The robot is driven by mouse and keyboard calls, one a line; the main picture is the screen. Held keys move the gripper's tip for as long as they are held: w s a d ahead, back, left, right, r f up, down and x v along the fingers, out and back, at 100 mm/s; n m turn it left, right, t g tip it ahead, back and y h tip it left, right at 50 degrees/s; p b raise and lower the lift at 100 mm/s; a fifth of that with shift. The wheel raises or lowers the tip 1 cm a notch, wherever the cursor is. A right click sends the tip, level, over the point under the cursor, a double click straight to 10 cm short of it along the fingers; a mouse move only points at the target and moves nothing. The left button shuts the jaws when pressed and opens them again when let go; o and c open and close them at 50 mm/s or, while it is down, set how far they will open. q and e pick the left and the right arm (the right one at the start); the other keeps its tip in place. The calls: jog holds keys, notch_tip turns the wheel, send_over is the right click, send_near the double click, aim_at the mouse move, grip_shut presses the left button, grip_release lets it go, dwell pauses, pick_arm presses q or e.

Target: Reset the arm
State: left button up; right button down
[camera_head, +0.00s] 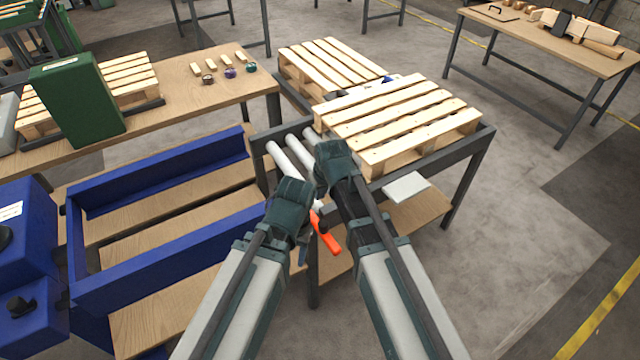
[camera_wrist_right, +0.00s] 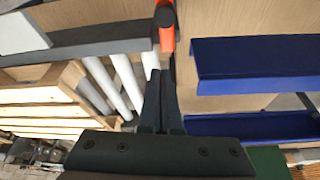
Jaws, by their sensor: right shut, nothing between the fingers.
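My right arm comes in from the lower right, and its dark green gripper (camera_head: 334,165) is over the roller end of the conveyor frame. In the right wrist view its two dark fingers (camera_wrist_right: 163,100) are together with nothing between them. My left gripper (camera_head: 288,205) is just left of the right one, seen from behind, so its fingers are hidden. An orange-red handle (camera_head: 326,236) shows between the two arms. It also shows beyond the right fingertips in the right wrist view (camera_wrist_right: 166,32), apart from or touching them I cannot tell.
Grey-white rollers (camera_head: 283,160) lie beside the grippers. A wooden pallet (camera_head: 400,118) rests on the dark frame behind. A blue rack (camera_head: 160,245) stands at left. A table with a green box (camera_head: 78,98) is at back left.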

jog(key=s+d+g+h, duration=0.1)
jog(key=s+d+g, duration=0.1)
jog(key=s, duration=0.7)
jog(key=s+d+f+g+h, duration=0.1)
jog(key=s+d+g, duration=0.1)
jog(key=s, duration=0.8)
jog(key=shift+d+h, duration=0.25)
jog(key=shift+h, duration=0.05)
